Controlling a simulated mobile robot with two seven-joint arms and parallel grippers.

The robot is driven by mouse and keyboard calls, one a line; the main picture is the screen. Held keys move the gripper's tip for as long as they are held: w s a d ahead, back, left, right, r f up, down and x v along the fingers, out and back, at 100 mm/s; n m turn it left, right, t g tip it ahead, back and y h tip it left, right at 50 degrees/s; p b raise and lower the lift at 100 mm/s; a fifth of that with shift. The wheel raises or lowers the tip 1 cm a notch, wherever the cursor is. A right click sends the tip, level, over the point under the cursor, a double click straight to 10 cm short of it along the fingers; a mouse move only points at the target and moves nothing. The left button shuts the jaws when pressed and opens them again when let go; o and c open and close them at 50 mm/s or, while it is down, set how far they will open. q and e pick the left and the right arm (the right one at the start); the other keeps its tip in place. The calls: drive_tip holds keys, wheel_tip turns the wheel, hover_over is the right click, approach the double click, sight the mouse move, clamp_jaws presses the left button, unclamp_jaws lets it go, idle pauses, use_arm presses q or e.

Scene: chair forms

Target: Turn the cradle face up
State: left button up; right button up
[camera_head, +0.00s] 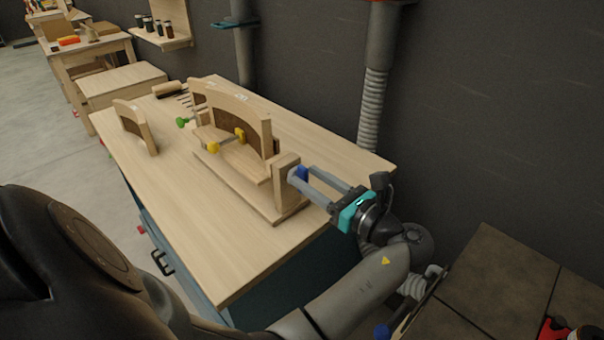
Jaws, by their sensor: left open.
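A wooden form (235,112) with curved, dark-lined boards stands on the workbench (190,225). It has a long base board (235,182) and an upright end block (286,172). I cannot tell for certain which part is the cradle. Yellow-knobbed clamps (213,146) and a green knob (181,122) sit at its near side. My left gripper (300,178), teal with blue-tipped fingers, is open at the right of the end block. Its fingertips are close to the block; I cannot tell whether they touch. My right gripper does not show.
A smaller curved wooden piece (136,127) stands on the bench at the left. The front of the bench top is clear. A grey wall and a ribbed hose (370,110) border the back. A dark tiled surface (510,265) is at right.

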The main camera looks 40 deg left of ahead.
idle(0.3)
use_arm(q)
clamp_jaws()
idle(1.3)
